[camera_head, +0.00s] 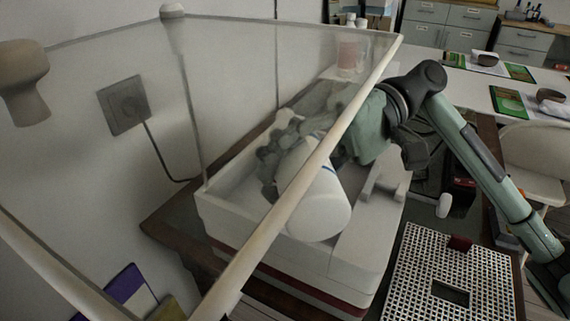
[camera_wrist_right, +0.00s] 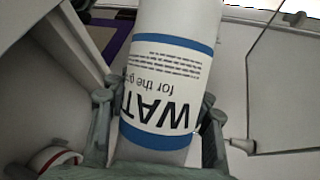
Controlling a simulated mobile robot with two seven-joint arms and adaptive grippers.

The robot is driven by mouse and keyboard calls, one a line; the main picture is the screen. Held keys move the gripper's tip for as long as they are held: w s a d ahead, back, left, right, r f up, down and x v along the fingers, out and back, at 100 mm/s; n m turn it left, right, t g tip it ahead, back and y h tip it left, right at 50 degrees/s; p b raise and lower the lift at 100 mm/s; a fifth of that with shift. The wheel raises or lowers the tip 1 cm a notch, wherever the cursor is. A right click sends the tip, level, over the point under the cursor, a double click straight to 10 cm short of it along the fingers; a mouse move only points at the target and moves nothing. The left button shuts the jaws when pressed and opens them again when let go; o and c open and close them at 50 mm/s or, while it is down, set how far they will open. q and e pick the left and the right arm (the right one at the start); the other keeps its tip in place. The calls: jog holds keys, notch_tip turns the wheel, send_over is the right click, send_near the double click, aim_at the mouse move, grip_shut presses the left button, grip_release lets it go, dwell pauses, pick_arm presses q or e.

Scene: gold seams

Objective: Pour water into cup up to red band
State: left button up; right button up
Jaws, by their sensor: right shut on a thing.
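A white bottle (camera_head: 318,208) with blue bands is tilted inside a clear-walled enclosure in the head view. In the wrist view the bottle (camera_wrist_right: 180,30) shows a label with "WAT" and "for the g", upside down. My right gripper (camera_head: 278,160) is shut around the bottle, with its fingers (camera_wrist_right: 158,122) on both sides of it. A white round rim with a red band, perhaps the cup (camera_wrist_right: 57,160), shows at the lower left of the wrist view, partly cut off. No water is visible. My left gripper is not in view.
The clear enclosure's pale top rail (camera_head: 300,185) crosses in front of the bottle and arm. A white box-like base (camera_head: 350,265) is below the bottle. A perforated white panel (camera_head: 480,275) lies at right. A wall socket (camera_head: 124,105) with a cable is at left.

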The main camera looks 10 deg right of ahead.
jog(key=shift+s, duration=0.25)
jog(key=shift+s, duration=1.15)
jog(key=shift+s, duration=0.15)
dwell(0.5)
jog(key=shift+s, duration=0.1)
jog(key=shift+w+f+n+t+h, duration=0.1)
jog(key=shift+w+n+t+h, duration=0.1)
jog(key=shift+n+t, duration=0.35)
jog(key=shift+w+f+n+t+h, duration=0.1)
jog(key=shift+n+t+h, duration=0.1)
jog(key=shift+n+t, duration=0.35)
jog(key=shift+w+r+n+t, duration=0.35)
jog(key=shift+r+n+t, duration=0.1)
jog(key=shift+n, duration=0.35)
jog(key=shift+w+r+n+t, duration=0.35)
jog(key=shift+w+n, duration=0.15)
jog(key=shift+w, duration=0.15)
jog(key=shift+f, duration=0.1)
